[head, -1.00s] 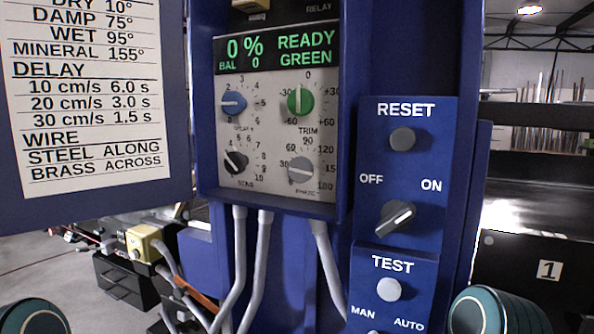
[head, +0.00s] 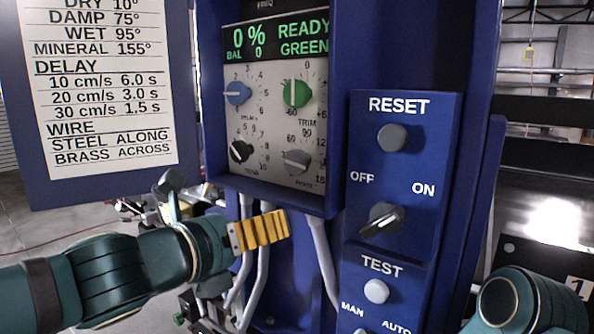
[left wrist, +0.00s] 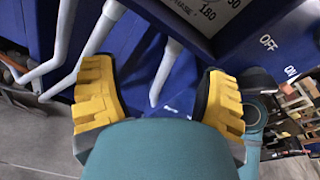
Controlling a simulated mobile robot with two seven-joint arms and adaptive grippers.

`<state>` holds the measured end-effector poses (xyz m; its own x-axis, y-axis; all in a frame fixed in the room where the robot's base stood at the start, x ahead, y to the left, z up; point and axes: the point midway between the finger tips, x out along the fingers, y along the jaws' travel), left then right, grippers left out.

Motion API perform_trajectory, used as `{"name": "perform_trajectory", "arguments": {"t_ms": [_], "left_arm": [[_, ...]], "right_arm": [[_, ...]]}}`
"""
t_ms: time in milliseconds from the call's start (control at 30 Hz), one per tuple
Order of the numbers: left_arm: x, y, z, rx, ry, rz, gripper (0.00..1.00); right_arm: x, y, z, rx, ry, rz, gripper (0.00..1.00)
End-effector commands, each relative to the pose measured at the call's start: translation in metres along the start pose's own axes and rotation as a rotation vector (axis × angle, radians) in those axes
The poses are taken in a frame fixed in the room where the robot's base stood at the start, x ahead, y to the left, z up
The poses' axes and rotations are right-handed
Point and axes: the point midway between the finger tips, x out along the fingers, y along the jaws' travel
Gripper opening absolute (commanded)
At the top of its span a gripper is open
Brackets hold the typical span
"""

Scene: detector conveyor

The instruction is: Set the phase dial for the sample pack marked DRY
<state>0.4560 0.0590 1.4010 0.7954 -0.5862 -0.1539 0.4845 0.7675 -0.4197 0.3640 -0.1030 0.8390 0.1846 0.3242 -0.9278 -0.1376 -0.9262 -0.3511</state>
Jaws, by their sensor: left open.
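The phase dial (head: 297,160) is a grey knob at the lower right of the detector panel (head: 276,178); its exact setting is too small to read. The settings chart (head: 100,90) at left shows DRY 10°, with that line partly cut off at the top. My left gripper (head: 262,232), with yellow fingers, is below the panel and lower left of the dial. In the left wrist view its fingers (left wrist: 160,90) are spread apart with nothing between them. There the panel's PHASE label (left wrist: 187,8) shows at the top; the dial's knob is out of view. My right gripper is not in view.
A blue knob (head: 237,92), a green trim knob (head: 297,93) and a black knob (head: 241,152) surround the dial. The display (head: 276,42) reads READY GREEN. Grey conduits (head: 322,262) hang below the panel. The blue switch column (head: 405,155) stands at right.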

Motion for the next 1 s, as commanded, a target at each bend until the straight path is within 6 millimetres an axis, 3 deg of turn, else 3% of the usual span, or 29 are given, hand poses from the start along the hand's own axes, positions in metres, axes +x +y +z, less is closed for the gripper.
{"name": "perform_trajectory", "arguments": {"t_ms": [33, 133, 233, 367, 567, 1000], "left_arm": [[-0.015, -0.012, 0.019, 0.112, -0.044, -0.017, 0.74], [-0.036, -0.025, 0.042, 0.287, -0.104, -0.027, 0.74], [-0.049, -0.033, 0.054, 0.392, -0.14, -0.029, 0.74], [-0.051, -0.035, 0.059, 0.441, -0.155, -0.028, 0.74], [-0.026, -0.035, 0.059, 0.441, -0.152, -0.027, 0.74], [0.052, -0.041, 0.071, 0.439, -0.153, -0.028, 0.74]], "right_arm": [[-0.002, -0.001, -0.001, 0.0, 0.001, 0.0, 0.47], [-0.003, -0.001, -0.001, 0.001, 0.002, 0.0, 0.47], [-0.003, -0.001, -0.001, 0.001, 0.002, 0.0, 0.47], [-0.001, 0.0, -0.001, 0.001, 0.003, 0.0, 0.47], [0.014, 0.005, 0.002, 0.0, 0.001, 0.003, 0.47], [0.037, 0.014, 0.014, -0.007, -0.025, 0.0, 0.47]]}}
